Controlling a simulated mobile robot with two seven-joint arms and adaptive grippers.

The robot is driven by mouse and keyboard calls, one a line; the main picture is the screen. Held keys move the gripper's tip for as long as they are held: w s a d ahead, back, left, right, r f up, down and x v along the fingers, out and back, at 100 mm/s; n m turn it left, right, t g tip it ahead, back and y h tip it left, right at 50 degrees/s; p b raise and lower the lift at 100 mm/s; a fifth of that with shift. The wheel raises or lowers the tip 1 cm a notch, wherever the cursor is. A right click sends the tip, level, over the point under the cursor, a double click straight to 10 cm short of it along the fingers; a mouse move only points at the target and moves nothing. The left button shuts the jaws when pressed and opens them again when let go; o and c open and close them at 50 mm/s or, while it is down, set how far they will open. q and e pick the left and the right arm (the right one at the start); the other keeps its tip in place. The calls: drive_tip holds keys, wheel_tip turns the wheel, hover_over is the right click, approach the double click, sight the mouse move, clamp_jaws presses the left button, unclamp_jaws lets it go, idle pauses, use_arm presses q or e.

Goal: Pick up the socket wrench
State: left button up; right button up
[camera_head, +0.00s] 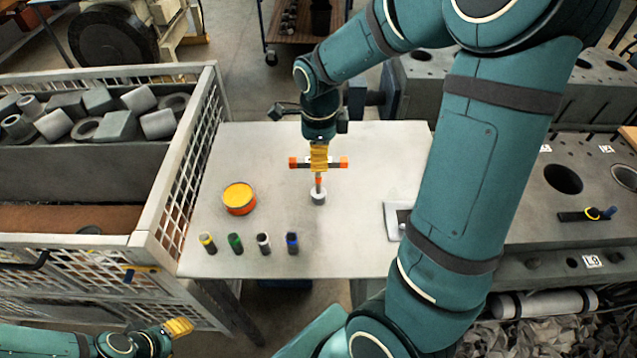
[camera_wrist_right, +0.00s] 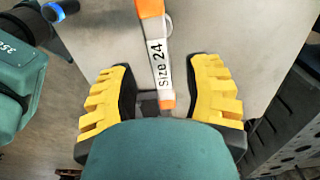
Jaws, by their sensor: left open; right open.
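The socket wrench (camera_head: 340,163) has a crossbar with orange ends. In the head view it stands on the table with its stem going down to a light grey round end (camera_head: 318,198). In the right wrist view the wrench (camera_wrist_right: 159,62) shows a pale bar marked "Size 24" with orange ends. My right gripper (camera_head: 318,168) points down at the crossbar. Its yellow fingers lie on either side of the bar, open, with visible gaps; it also shows in the right wrist view (camera_wrist_right: 166,105). My left gripper (camera_head: 178,327) is empty and open at lower left, off the table.
The grey table (camera_head: 260,150) holds an orange-yellow round tin (camera_head: 239,198) and a row of several small dark cylinders with coloured bands (camera_head: 264,243). A metal crate (camera_head: 150,215) of parts stands left. An engine block (camera_head: 540,215) stands right. The table behind the tin is clear.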

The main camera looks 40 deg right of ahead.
hover_over(318, 192)
drive_tip(key=shift+w+d+f, duration=0.1)
drive_tip(key=shift+d+f, duration=0.05)
drive_tip(key=shift+f, duration=1.3)
drive_tip(key=shift+w+d+f, duration=0.1)
drive_tip(key=shift+f, duration=1.35)
clamp_jaws()
